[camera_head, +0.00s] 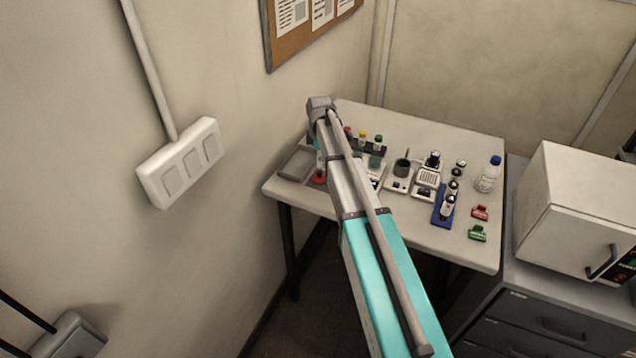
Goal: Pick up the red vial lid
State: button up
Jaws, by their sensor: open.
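A rack (372,148) of vials with coloured caps stands towards the back of the table, just right of my arm. The leftmost cap in view is red (348,131), partly close behind my arm's edge; yellow (362,135) and green (378,139) caps follow to its right. My arm reaches from the bottom of the picture to its grey wrist joint above the table's left back corner. I cannot make out the gripper's jaws. A red item (319,180) shows low on the left of my arm; I cannot tell what it is.
The table (440,135) also holds a grey tray (296,163), small instruments (398,178), a blue rack (441,208), a bottle (489,175), and red (480,212) and green (478,233) clips. A wall is close on the left. A white oven (570,210) stands right.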

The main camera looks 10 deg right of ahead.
aim_at(320, 172)
jog(key=shift+f+b, duration=0.65)
jog(key=shift+f, duration=0.3)
jog(key=shift+f, duration=0.1)
jog(key=shift+s+f+b, duration=0.1)
jog(key=shift+f+b, duration=2.4)
jog(key=shift+b, duration=0.1)
jog(key=c, duration=0.9)
